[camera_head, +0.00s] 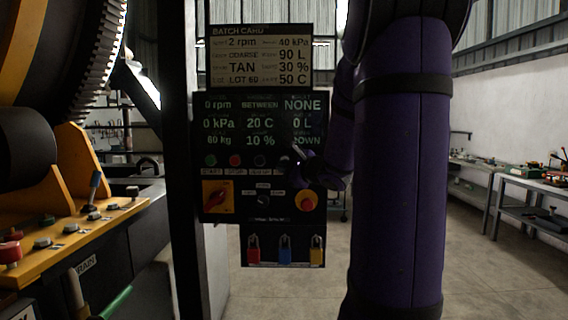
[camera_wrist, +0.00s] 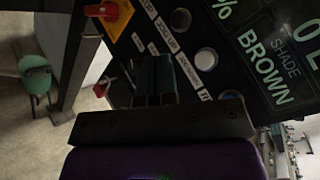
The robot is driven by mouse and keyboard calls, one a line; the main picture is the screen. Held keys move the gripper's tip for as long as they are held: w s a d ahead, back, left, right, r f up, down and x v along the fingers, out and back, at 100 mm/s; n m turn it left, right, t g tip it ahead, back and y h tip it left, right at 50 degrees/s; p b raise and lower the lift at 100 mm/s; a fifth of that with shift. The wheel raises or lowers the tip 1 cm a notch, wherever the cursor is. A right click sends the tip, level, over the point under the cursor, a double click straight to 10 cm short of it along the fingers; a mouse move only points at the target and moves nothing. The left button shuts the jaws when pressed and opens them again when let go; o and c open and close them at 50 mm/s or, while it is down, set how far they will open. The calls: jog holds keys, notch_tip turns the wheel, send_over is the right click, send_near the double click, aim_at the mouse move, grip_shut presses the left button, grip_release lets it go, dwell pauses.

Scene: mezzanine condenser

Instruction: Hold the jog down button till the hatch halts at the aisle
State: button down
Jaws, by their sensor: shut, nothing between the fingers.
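The control panel (camera_head: 262,150) stands on a dark post, with a row of small round buttons under its lit display. The fourth button from the left (camera_head: 284,161) seems to be the jog down one; its label is mostly hidden. My gripper (camera_head: 303,154) is shut and empty at the right end of this row. In the wrist view the shut fingers (camera_wrist: 154,78) lie over the panel's lower labels, and a pale button (camera_wrist: 230,95) shows right of them. I cannot tell whether they touch the panel. The display reads BETWEEN and 0 rpm. The drum (camera_head: 60,50) is at left; its hatch cannot be made out.
A red rotary switch (camera_head: 217,196) and a red emergency knob (camera_head: 307,201) sit below the buttons. Several padlocks (camera_head: 284,249) hang underneath. A yellow machine frame (camera_head: 75,210) stands at left, workbenches (camera_head: 530,190) at right.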

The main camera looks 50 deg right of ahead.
jog(key=w+d, duration=0.5)
jog(key=d, duration=0.1)
jog(key=shift+w+d, duration=0.3)
jog(key=shift+w+d, duration=0.1)
jog(key=shift+d, duration=0.05)
dwell(2.0)
jog(key=shift+w+d, duration=0.2)
jog(key=shift+w+d, duration=0.25)
jog(key=shift+d, duration=0.05)
dwell(1.0)
dwell(2.6)
jog(key=shift+s+a, duration=0.55)
jog(key=shift+a, duration=0.1)
